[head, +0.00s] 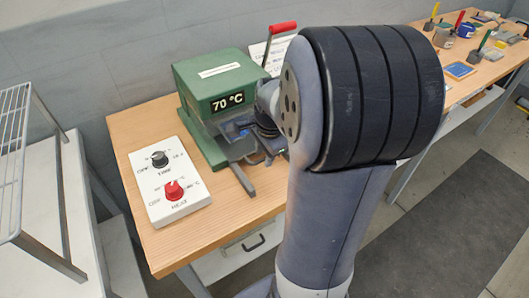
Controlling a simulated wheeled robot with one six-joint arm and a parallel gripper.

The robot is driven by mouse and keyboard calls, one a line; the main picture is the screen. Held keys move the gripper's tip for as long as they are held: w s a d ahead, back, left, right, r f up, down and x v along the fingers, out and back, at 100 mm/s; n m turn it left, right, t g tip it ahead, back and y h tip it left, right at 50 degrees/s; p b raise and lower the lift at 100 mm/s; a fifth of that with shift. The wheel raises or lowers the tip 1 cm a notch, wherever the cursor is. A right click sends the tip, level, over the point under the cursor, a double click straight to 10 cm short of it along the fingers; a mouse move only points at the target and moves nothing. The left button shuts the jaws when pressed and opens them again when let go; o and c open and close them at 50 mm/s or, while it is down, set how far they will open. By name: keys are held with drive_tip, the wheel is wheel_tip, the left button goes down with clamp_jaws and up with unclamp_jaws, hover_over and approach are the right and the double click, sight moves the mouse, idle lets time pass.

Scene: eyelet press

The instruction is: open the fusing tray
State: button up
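A green press (205,85) stands on the wooden table, with a display reading 70 °C and a lever with a red grip (283,27). A grey bar (243,180) sticks out at its lower front, perhaps the handle of the fusing tray. The tray itself is mostly hidden inside the press and behind my arm, so I cannot tell how far it is open. My gripper (268,146) is at the front right of the press, largely hidden by my arm.
A white control box (168,183) with a black TIME knob (159,158) and a red HEAT knob (173,190) lies left of the press. A drawer with a dark handle (253,243) is under the table. A wire rack (14,130) stands at left. Tools crowd the far right.

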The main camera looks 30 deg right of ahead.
clamp_jaws()
drive_tip(key=shift+s, duration=0.1)
idle(0.3)
drive_tip(key=s, duration=1.1)
drive_tip(key=shift+s+d+p, duration=0.2)
drive_tip(key=shift+p, duration=0.15)
drive_tip(key=shift+o, duration=0.4)
unclamp_jaws()
wheel_tip(320, 180, up, 11)
drive_tip(key=s+p, duration=0.1)
drive_tip(key=s, duration=0.1)
drive_tip(key=shift+f, duration=0.15)
